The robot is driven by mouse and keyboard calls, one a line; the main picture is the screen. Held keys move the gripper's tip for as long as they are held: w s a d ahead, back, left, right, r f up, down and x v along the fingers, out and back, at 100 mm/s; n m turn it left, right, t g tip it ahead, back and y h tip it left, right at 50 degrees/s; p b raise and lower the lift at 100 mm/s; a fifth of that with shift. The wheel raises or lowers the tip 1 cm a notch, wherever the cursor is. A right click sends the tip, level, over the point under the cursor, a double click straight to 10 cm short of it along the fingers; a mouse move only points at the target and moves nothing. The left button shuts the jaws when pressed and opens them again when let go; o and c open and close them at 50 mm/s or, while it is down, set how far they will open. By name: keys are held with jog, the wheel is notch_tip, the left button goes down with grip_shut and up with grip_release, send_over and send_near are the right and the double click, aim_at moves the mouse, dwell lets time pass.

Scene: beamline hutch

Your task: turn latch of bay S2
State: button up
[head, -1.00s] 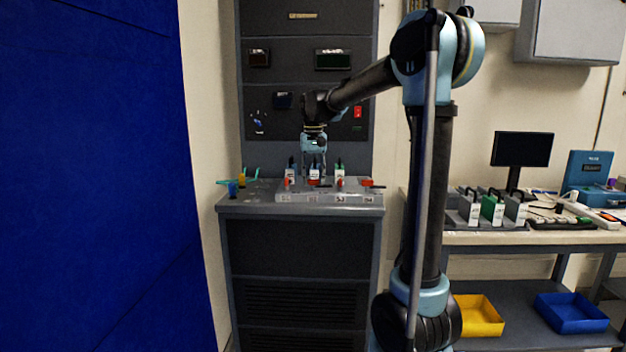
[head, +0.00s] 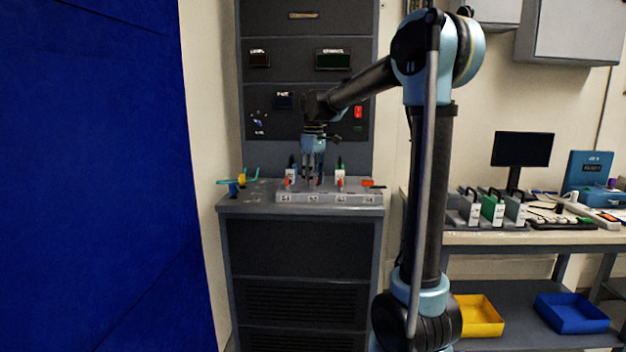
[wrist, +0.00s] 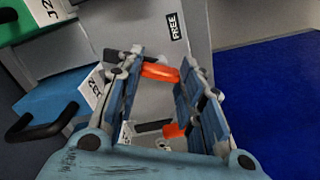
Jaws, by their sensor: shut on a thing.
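My gripper (head: 313,184) points down over the bay block (head: 328,198), at the bay labelled S2. In the wrist view its two fingers (wrist: 164,76) are shut around an orange latch handle (wrist: 160,72), which lies crosswise between them. In the head view my fingers mostly hide the S2 latch and the module behind it. A second orange latch (wrist: 174,130) shows lower between the fingers in the wrist view. In the head view, orange latches stand at S1 (head: 287,183) and S3 (head: 340,183), and the S4 latch (head: 373,184) lies sideways.
White-faced modules stand at S1 (head: 291,174) and S3 (head: 340,173), close beside my gripper. A yellow holder (head: 242,180) and blue holder (head: 233,188) stand left of the block. The dark rack panel (head: 305,95) rises behind. A "FREE" label (wrist: 174,25) shows in the wrist view.

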jog(key=n, duration=0.5)
jog(key=shift+d, duration=0.1)
jog(key=shift+w, duration=0.1)
dwell(0.4)
jog(key=o, duration=1.1)
jog(key=shift+c, duration=0.2)
jog(key=shift+r, duration=0.1)
notch_tip(320, 180, up, 12)
